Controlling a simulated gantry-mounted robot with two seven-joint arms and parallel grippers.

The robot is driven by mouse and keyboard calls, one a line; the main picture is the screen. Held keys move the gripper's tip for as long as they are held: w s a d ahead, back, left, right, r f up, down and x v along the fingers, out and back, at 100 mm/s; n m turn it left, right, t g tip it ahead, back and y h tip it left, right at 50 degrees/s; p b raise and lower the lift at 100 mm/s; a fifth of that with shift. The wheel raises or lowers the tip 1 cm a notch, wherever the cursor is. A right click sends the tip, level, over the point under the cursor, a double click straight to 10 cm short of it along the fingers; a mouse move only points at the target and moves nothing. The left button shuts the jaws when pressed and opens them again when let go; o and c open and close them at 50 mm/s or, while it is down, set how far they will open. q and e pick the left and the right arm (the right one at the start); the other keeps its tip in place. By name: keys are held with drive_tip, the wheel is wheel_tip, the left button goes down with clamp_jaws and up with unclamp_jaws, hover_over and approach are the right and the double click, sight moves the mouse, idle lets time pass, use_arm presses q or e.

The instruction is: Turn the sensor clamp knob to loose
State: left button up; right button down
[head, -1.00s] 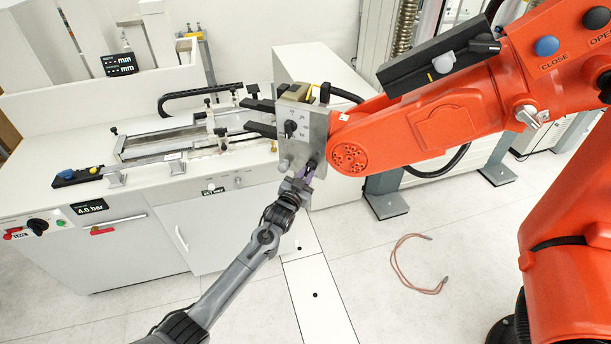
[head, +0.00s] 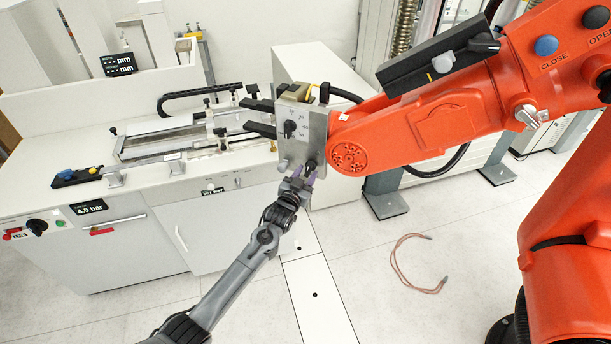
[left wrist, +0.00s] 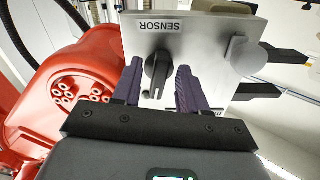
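The sensor clamp knob (left wrist: 157,75) is a dark knob on a grey metal plate (left wrist: 215,45), just below a SENSOR label (left wrist: 166,26) in the left wrist view. Its bar runs roughly up and down in that view. In the head view the knob (head: 311,164) sits low on the plate at the end of the orange arm. My left gripper (left wrist: 158,88) is open, with one purple finger on each side of the knob. A gap shows between the fingers and the knob. The loose mark cannot be made out. My right gripper is not in view.
Another dark knob (head: 290,128) sits higher on the plate, and a silver knob (head: 283,164) is beside the left gripper. The large orange arm (head: 430,125) fills the right. A white bench (head: 60,200) stands at left. A cable (head: 397,262) lies on the open floor.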

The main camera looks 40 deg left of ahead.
use_arm(q)
drive_tip(key=shift+s+d, duration=0.2)
drive_tip(key=shift+s, duration=0.4)
drive_tip(key=b+v, duration=0.1)
drive_tip(key=v, duration=0.8)
drive_tip(key=shift+s, duration=0.3)
drive_tip(key=s+d+m+g+h+p, duration=0.1)
drive_tip(key=s+d+g+p, duration=0.4)
drive_tip(key=s, duration=1.1)
drive_tip(key=s+d+m+g+h+p, duration=0.2)
drive_tip(key=s+d+g+h+p, duration=0.2)
drive_tip(key=s+d+g, duration=0.4)
drive_tip(key=s+d+p, duration=0.1)
drive_tip(key=s+d, duration=0.5)
drive_tip(key=s, duration=0.2)
drive_tip(key=shift+d+g, duration=0.2)
drive_tip(key=shift+g, duration=0.2)
